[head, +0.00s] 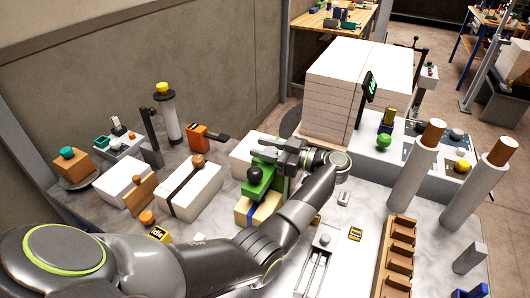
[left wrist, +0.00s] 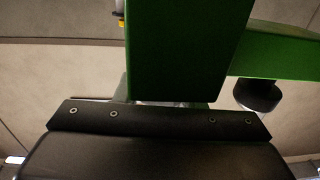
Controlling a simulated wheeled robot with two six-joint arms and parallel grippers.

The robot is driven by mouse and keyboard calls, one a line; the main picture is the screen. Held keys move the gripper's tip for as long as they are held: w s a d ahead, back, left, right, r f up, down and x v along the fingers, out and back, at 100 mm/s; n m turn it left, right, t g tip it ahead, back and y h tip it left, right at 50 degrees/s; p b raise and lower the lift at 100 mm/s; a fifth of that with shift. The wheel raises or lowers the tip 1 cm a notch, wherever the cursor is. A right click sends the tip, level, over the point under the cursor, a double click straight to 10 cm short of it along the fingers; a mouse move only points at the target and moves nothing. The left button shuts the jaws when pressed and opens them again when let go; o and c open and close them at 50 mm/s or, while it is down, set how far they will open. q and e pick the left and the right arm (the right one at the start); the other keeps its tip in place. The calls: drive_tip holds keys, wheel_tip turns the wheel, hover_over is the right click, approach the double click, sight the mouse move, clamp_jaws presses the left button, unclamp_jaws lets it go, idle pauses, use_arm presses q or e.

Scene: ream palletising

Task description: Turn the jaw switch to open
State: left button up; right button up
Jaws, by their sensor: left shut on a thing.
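My left gripper (head: 292,156) reaches in above the middle of the table and is shut on a green block (head: 265,159) with a black knob. The green block fills the upper middle of the left wrist view (left wrist: 187,50), and a black knob (left wrist: 257,95) hangs at its right. It sits over a cream ream with a blue band (head: 246,212); whether they touch is hidden. No control is clearly marked as the jaw switch. My right gripper is out of view.
A tall white ream stack (head: 335,90) stands behind the gripper. Wrapped white reams (head: 190,190) lie at the left. Two grey rolls (head: 410,180) and a brown rack (head: 398,260) stand at the right. A slider fixture (head: 318,258) is at the front.

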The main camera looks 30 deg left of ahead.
use_arm(q)
drive_tip(key=shift+n+g, duration=0.3)
drive_tip(key=shift+g, duration=0.2)
drive_tip(key=o, duration=1)
drive_tip(key=shift+r, duration=0.1)
wheel_tip(320, 180, up, 10)
drive_tip(key=shift+f+b, duration=0.1)
drive_tip(key=shift+b, duration=0.45)
